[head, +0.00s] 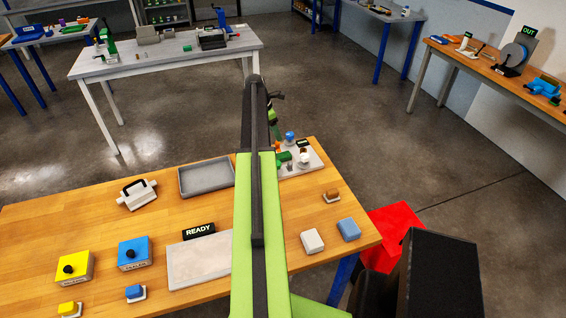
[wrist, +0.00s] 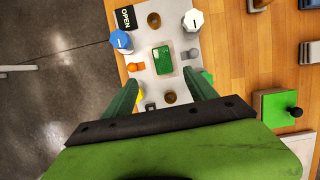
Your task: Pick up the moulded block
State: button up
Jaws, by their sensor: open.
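A green block with darker markings (wrist: 162,60), which looks like the moulded block, sits in a small pale recess on the light grey fixture plate (wrist: 145,78) in the wrist view. My gripper (wrist: 160,77) is open, its two green fingers spread to either side below the block in the picture. In the head view my arm hides part of the fixture plate (head: 314,163) and most of the gripper.
Around the block stand a blue knob (wrist: 120,39), a white knob (wrist: 193,21), an orange lever (wrist: 135,66) and brown knobs (wrist: 154,19). An OPEN sign (wrist: 125,17) is at the plate's corner. A grey tray (head: 206,179) and READY sign (head: 199,231) are on the bench.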

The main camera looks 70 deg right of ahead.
jog(key=b, duration=0.7)
send_over(283, 155)
jog(key=w, duration=0.2)
jog(key=f, duration=0.8)
jog(key=shift+s+a+f, duration=0.15)
jog(key=shift+s+a, duration=0.1)
jog(key=shift+a, duration=0.05)
jog(key=shift+s+d+f, duration=0.15)
jog(key=shift+f, duration=0.1)
jog(key=b+x, duration=0.5)
jog(key=shift+a+f, duration=0.2)
jog(key=shift+a, duration=0.1)
jog(key=shift+r, duration=0.2)
grip_shut()
